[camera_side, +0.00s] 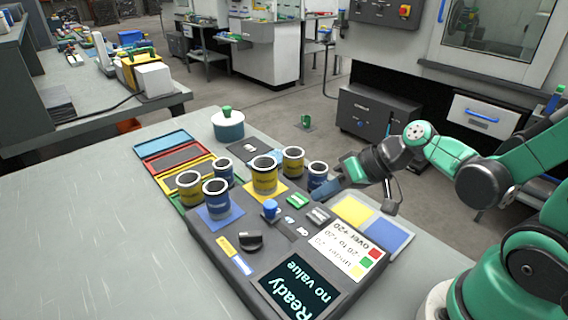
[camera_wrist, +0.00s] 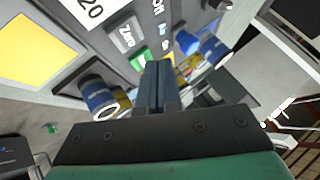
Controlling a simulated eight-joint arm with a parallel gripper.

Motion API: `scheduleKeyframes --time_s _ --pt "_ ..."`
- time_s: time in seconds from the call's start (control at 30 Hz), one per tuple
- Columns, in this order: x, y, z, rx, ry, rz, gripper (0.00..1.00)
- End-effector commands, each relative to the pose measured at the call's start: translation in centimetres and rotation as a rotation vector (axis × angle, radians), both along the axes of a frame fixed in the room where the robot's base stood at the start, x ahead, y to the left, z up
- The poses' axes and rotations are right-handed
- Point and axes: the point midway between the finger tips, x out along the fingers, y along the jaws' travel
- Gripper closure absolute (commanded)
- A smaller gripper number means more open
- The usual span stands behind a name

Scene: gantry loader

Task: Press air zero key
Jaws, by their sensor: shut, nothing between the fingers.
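The dark console (camera_side: 215,250) lies on the table in the side view. A grey key (camera_side: 318,215) and a green key (camera_side: 296,200) sit side by side on it. In the wrist view a grey key reads "Zero" (camera_wrist: 124,38), and the green key (camera_wrist: 142,57) is partly hidden by my fingers. My gripper (camera_side: 318,192) is shut and empty, near the console's back edge, close to the keys. Its blue fingers (camera_wrist: 158,66) point toward the green key in the wrist view. I cannot tell whether they touch anything. The screen (camera_side: 298,287) reads "Ready" and "no value".
Blue and yellow ring-topped cylinders, one a yellow cylinder (camera_side: 264,175), stand close to the fingers. A blue knob (camera_side: 270,208) and a black dial (camera_side: 250,241) rise from the console. A teal pot (camera_side: 228,126) and coloured trays (camera_side: 165,143) are behind. The table's left side is clear.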

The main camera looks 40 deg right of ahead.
Motion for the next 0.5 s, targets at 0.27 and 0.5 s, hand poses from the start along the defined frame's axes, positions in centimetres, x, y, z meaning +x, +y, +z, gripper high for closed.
scheduleKeyframes --time_s 0.27,0.5 --pt "0.0 0.0 -1.6 0.0 0.0 0.0 1.0" --pt "-0.1 0.0 -2.0 0.0 0.0 0.0 1.0"
